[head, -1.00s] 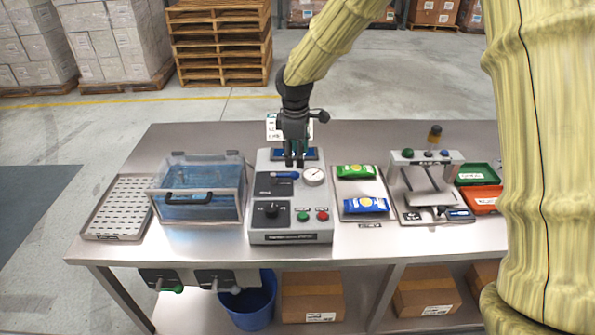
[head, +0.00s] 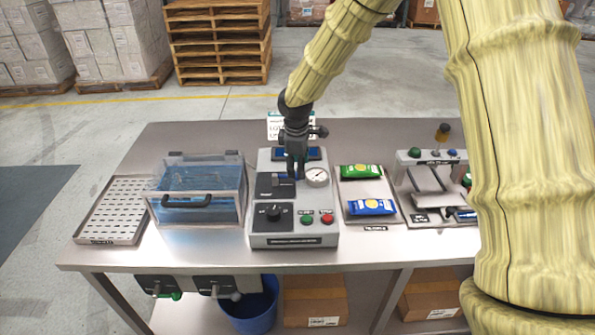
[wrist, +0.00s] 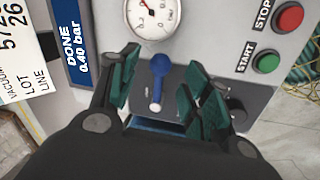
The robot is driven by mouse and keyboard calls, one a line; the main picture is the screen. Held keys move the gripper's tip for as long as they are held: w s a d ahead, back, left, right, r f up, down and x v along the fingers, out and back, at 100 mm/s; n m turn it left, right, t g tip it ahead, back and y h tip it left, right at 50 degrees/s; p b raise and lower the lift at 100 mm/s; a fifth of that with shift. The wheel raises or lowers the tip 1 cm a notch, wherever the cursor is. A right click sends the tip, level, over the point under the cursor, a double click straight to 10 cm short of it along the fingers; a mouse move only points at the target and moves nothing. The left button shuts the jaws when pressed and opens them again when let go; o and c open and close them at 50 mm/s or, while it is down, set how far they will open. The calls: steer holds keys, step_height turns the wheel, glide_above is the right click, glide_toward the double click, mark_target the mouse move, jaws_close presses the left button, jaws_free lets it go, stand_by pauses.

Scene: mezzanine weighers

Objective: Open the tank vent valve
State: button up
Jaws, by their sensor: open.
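The blue-handled vent lever (wrist: 160,72) is on the grey control box (head: 262,226), just below the pressure gauge (wrist: 153,18) in the wrist view. My gripper (wrist: 160,84) is open, with one dark green finger on each side of the lever. I cannot tell whether either finger touches it. In the head view my gripper (head: 296,174) is low over the box, left of the gauge, and hides the lever there. The clear tank (head: 198,188) with blue contents and a black handle stands left of the box. The box's display (wrist: 78,40) reads DONE, 0.40 bar.
A black knob (head: 273,212), a green START button (head: 307,219) and a red STOP button (head: 327,218) are on the box front. A tray with green (head: 361,171) and blue (head: 371,207) packets lies right. A slotted tray (head: 113,208) lies far left.

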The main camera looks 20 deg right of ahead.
steer(key=shift+w+d+f+p, duration=0.15)
steer(key=shift+f+p, duration=0.1)
steer(key=shift+f, duration=0.75)
steer(key=shift+w+f+p, duration=0.15)
steer(key=shift+f+p, duration=0.05)
steer(key=shift+f, duration=0.8)
jaws_close()
